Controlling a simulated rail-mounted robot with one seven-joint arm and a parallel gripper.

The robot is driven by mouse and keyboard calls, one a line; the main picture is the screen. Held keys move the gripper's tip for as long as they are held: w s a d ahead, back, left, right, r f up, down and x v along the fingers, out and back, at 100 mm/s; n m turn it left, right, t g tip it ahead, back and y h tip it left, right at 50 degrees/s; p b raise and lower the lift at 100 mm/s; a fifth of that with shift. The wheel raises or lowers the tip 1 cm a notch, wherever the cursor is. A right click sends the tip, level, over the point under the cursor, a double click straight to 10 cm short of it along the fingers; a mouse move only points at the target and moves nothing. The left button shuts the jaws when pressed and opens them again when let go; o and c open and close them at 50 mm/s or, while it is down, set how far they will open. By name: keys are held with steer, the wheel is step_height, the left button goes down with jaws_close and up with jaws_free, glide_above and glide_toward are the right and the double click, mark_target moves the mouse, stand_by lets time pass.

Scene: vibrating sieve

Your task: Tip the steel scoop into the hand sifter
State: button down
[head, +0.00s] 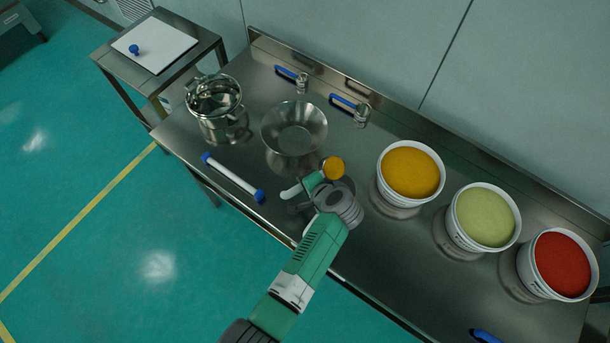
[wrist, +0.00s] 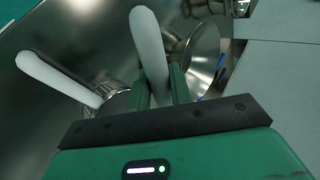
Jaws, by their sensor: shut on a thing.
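My gripper (head: 314,183) is shut on a white handle (wrist: 150,45), which stands between the fingers in the wrist view. It appears to be the steel scoop's handle. The scoop's cup, full of yellow-orange powder (head: 333,167), shows just beyond the fingers in the head view, its surface facing up. A second white handle (wrist: 60,80) lies at the left of the wrist view and joins a round metal part (wrist: 113,90), apparently the hand sifter. In the head view my wrist mostly hides that sifter, so I cannot tell its gap to the scoop.
A wide steel bowl (head: 294,128) sits behind my gripper. A steel pot (head: 216,108) and a white tube with blue ends (head: 232,178) are left. Two blue-handled scoops (head: 290,73) lie at the back. Tubs of yellow (head: 410,173), green (head: 485,217) and red powder (head: 562,265) stand right.

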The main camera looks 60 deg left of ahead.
steer(key=f+y+b, duration=0.1)
steer(key=y+b, duration=0.2)
steer(key=b, duration=0.3)
steer(key=d+f+y+b, duration=0.1)
steer(key=y+b, duration=0.2)
steer(key=b, duration=0.4)
steer(key=d+y+b, duration=0.1)
steer(key=y+b, duration=0.2)
steer(key=b, duration=0.4)
steer(key=shift+f+y, duration=0.4)
steer(key=shift+r, duration=0.15)
stand_by(0.4)
